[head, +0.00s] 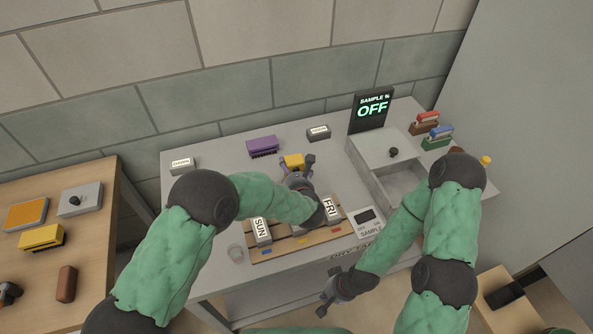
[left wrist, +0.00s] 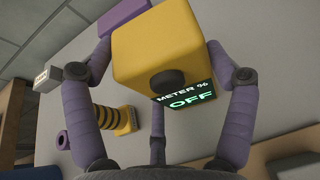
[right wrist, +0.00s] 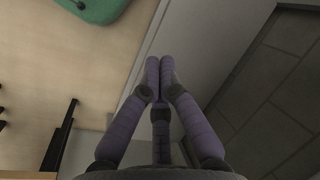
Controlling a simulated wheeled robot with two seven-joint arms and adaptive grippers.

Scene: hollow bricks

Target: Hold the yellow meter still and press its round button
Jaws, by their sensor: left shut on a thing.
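The yellow meter (left wrist: 165,35) fills the upper middle of the left wrist view, with a dark round piece (left wrist: 166,82) on its near face and a small display (left wrist: 188,97) reading "METER % OFF". In the head view the meter (head: 293,160) shows as a small yellow block near the back of the grey table. My left gripper (head: 300,176) is shut on the meter, its purple fingers on either side. My right gripper (head: 333,288) is low in front of the table's front edge, away from the meter. Its fingertips (right wrist: 160,68) are together, with nothing visible between them.
A wooden rack with day-labelled blocks (head: 262,231) stands in front of the meter. A black screen (head: 371,111) reads "SAMPLE % OFF" at the back right. A purple brush (head: 262,147) lies left of the meter. An open drawer (head: 403,186) is at the right.

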